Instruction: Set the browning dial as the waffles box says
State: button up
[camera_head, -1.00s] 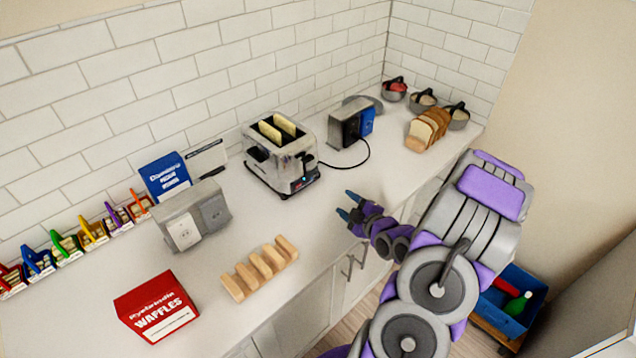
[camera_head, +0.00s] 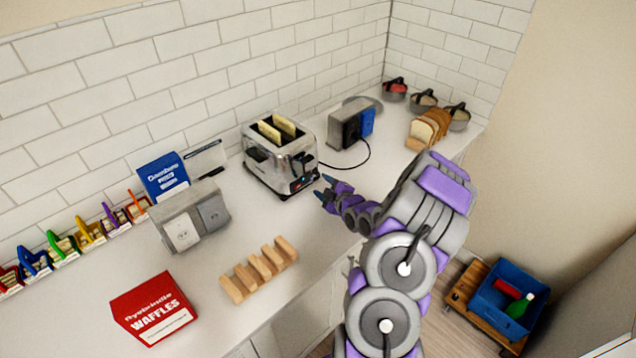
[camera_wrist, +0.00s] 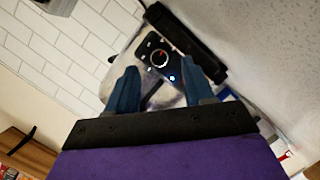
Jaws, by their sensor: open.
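The silver toaster (camera_head: 277,153) stands on the counter with two slices in its slots. In the wrist view its black control panel shows a round browning dial (camera_wrist: 159,59) with a red mark and a lit blue light beside it. The dial's setting is too small to read. The red waffles box (camera_head: 153,308) lies at the front left; its title reads "WAFFLES", but its small print is not legible. My gripper (camera_head: 323,191) is open and empty, just right of the toaster. In the wrist view my blue fingers (camera_wrist: 161,88) point at the panel, apart from the dial.
A wooden rack (camera_head: 259,270) lies in front of the toaster. A grey outlet box (camera_head: 190,221) and a blue box (camera_head: 163,176) stand left. Bread (camera_head: 428,128) and bowls sit at the far right. A blue bin (camera_head: 508,298) is on the floor.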

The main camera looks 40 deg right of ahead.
aim_at(315, 179)
jog(key=shift+x, duration=2.05)
jog(key=shift+c, duration=0.4)
grip_shut()
